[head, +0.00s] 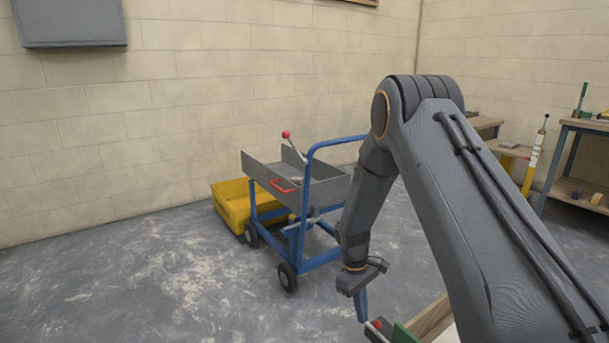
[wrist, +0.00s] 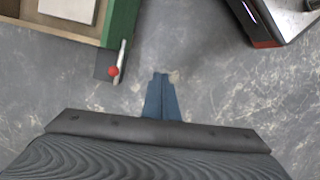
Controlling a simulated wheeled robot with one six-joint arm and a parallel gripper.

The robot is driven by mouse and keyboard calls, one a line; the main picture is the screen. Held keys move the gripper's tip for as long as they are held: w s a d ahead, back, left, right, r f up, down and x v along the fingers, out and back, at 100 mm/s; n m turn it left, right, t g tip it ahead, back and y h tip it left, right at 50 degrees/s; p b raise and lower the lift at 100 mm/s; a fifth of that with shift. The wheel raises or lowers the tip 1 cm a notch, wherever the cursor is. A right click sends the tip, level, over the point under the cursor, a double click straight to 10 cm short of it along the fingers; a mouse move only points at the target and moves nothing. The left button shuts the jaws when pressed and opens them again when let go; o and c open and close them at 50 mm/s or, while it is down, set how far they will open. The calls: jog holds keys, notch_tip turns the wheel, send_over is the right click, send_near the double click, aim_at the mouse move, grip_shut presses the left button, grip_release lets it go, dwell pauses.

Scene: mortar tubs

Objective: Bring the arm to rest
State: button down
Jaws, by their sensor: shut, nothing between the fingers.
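My gripper (head: 361,308) hangs at the end of my bent arm, in the lower middle of the head view, pointing down. In the wrist view its two blue fingers (wrist: 161,97) are together, with only bare floor around their tips. It is shut and holds nothing. In the head view the fingertips appear close to the edge of a wooden item at the bottom; the wrist view shows them apart from it.
A blue cart (head: 317,262) with a grey tray stands ahead, a yellow tub (head: 232,207) behind it. A wooden tray (wrist: 84,32) with a green end and red knob (wrist: 113,71) is near my gripper. A workbench (head: 566,155) stands right. Floor at left is clear.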

jog(key=s+a+r+m, duration=0.1)
jog(key=s+a+r, duration=0.1)
jog(key=s+r, duration=0.35)
jog(key=s+a+r+t+y, duration=0.1)
jog(key=s+a+r, duration=0.15)
jog(key=r, duration=0.65)
jog(key=s+a+r+m, duration=0.1)
jog(key=s+a+r, duration=0.25)
jog(key=r, duration=0.35)
jog(key=s+r+m+y, duration=0.1)
jog(key=s+r, duration=0.4)
jog(key=s, duration=0.5)
jog(key=s+r+m, duration=0.1)
jog(key=s+r, duration=0.3)
jog(key=s, duration=0.6)
jog(key=d+r+m+p, duration=0.4)
jog(key=d+r+p, duration=0.6)
jog(key=p, duration=1.2)
jog(key=shift+d+r+t, duration=0.35)
jog(key=shift+r+t, duration=0.05)
jog(key=shift+r, duration=1.55)
